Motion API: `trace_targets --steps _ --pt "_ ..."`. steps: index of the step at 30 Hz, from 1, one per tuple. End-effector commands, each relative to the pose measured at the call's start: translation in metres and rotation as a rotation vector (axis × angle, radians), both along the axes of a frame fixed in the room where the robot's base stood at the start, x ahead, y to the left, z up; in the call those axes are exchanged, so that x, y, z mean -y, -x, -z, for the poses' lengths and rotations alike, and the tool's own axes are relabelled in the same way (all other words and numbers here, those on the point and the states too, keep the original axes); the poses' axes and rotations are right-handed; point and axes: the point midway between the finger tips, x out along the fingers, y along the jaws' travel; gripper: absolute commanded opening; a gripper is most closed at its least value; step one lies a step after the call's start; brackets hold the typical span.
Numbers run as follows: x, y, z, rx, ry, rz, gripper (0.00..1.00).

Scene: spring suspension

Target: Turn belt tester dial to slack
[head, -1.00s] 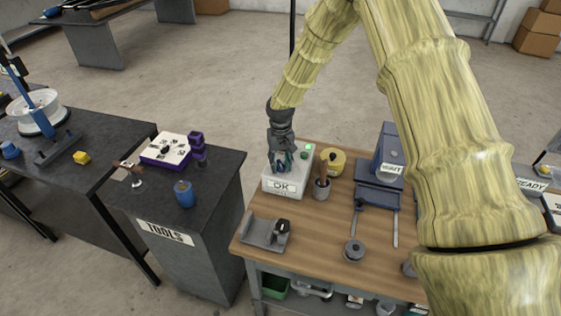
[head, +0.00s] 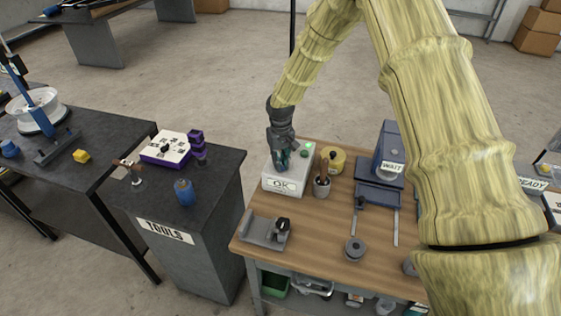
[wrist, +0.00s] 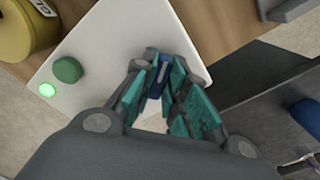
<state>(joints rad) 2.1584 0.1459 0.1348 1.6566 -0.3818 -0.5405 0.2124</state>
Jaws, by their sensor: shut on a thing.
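A white tester box (head: 290,180) with an "OK" label on its front stands at the back left of the wooden bench. My gripper (head: 281,160) points down over its top. In the wrist view, my gripper's teal-padded fingers (wrist: 160,88) are shut on a small dark blue dial (wrist: 154,84) on the white box (wrist: 115,50). Most of the dial is hidden between the fingers. I cannot read its setting or any slack mark. A green button (wrist: 67,69) and a lit green lamp (wrist: 47,90) sit on the same top face.
A cup with a wooden-handled tool (head: 322,186) and a yellow tin (head: 333,160) stand close right of the box. A blue device marked "WAIT" (head: 391,152) is further right. A grey bracket (head: 265,232) lies in front. A dark tool cabinet (head: 220,200) is to the left.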

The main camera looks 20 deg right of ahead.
Motion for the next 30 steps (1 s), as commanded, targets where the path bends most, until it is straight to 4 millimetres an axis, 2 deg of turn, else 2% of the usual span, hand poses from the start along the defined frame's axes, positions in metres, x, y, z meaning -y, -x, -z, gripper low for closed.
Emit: trace_targets --steps 30 --pt "0.0044 -0.0038 -0.0015 0.004 0.001 -0.941 0.00"
